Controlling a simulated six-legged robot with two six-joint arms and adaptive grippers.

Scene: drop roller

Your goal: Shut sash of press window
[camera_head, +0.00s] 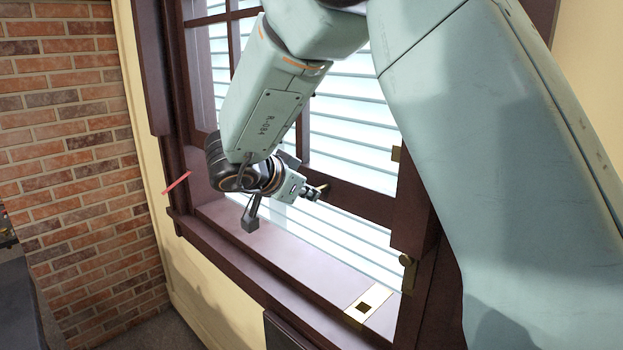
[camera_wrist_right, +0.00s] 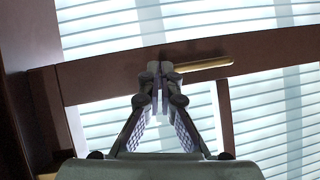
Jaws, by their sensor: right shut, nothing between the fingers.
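The press window has a dark brown sash (camera_head: 365,201) that stands raised, with a gap between its bottom rail and the sill (camera_head: 250,240). In the right wrist view the rail (camera_wrist_right: 110,67) crosses the picture and carries a brass handle (camera_wrist_right: 205,71). My right gripper (camera_head: 314,193) is shut and empty in front of the rail. In the right wrist view its fingertips (camera_wrist_right: 160,72) overlap the rail at the handle's left end; I cannot tell whether they touch it. My left gripper is not in view.
A brass plate (camera_head: 366,306) lies on the sill's right end, and a brass fitting (camera_head: 407,272) is on the right jamb. A thin red bar (camera_head: 177,183) shows at the left of the frame. A brick wall (camera_head: 70,130) stands at the left.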

